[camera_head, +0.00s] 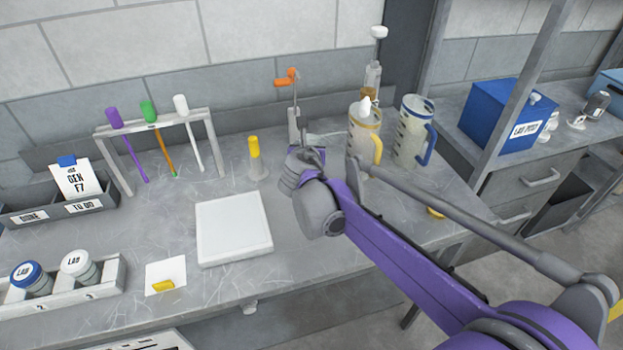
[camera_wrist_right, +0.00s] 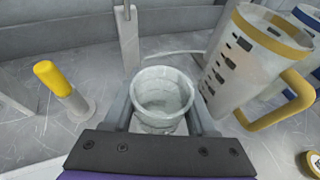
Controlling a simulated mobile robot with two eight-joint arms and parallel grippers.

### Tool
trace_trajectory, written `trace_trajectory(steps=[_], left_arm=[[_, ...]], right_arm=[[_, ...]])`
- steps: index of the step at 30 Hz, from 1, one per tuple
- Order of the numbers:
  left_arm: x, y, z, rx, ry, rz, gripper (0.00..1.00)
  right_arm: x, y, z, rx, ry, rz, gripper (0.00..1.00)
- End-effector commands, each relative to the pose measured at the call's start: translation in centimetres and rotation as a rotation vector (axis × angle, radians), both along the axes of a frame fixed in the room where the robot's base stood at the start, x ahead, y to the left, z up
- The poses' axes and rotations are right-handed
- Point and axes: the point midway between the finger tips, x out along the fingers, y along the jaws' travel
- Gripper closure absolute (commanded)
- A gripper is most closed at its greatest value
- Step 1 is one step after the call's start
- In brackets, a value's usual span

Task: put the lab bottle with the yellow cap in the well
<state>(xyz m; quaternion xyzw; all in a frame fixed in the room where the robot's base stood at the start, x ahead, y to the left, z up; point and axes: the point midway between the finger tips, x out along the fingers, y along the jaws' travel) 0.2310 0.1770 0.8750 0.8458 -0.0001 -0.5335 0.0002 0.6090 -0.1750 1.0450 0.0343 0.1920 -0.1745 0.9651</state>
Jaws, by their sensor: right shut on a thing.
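My right gripper (camera_head: 308,155) is over the back middle of the bench, shut on a pale, round, open-topped cup (camera_wrist_right: 163,98). The cup sits between its fingers in the right wrist view; in the head view my wrist mostly hides it. A small yellow round thing (camera_head: 436,212) lies near the bench's right edge, partly hidden by my arm; it also shows in the right wrist view (camera_wrist_right: 312,163). I cannot tell whether it is the yellow-capped bottle. A white rack (camera_head: 70,300) at front left holds blue-capped (camera_head: 30,277) and white-capped (camera_head: 79,265) lab bottles. My left gripper is not in view.
A yellow-topped stick (camera_head: 254,158) stands left of the gripper. Pitchers with yellow (camera_head: 366,138) and blue (camera_head: 410,135) handles stand to its right. A white square plate (camera_head: 233,228) lies in front. A frame (camera_head: 155,123) with hanging coloured tools stands at back left.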

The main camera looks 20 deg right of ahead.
Motion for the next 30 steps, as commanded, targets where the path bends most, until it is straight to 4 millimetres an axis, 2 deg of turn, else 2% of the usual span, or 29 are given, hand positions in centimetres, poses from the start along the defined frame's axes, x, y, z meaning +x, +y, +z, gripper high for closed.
trace_trajectory(steps=[1,4,16,29,30], left_arm=[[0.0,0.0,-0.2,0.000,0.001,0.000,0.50],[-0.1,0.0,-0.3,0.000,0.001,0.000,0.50],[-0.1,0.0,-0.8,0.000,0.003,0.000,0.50],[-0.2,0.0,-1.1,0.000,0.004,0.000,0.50],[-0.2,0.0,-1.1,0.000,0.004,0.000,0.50]], right_arm=[[0.0,0.0,-1.2,0.000,0.000,0.000,0.96],[0.0,0.0,-3.0,0.000,0.000,0.000,0.96],[0.0,-0.1,-7.8,0.000,0.000,-0.001,0.96],[0.0,-0.1,-8.7,0.000,0.000,-0.001,0.96],[0.0,-0.1,-8.7,0.000,0.000,-0.001,0.41]])
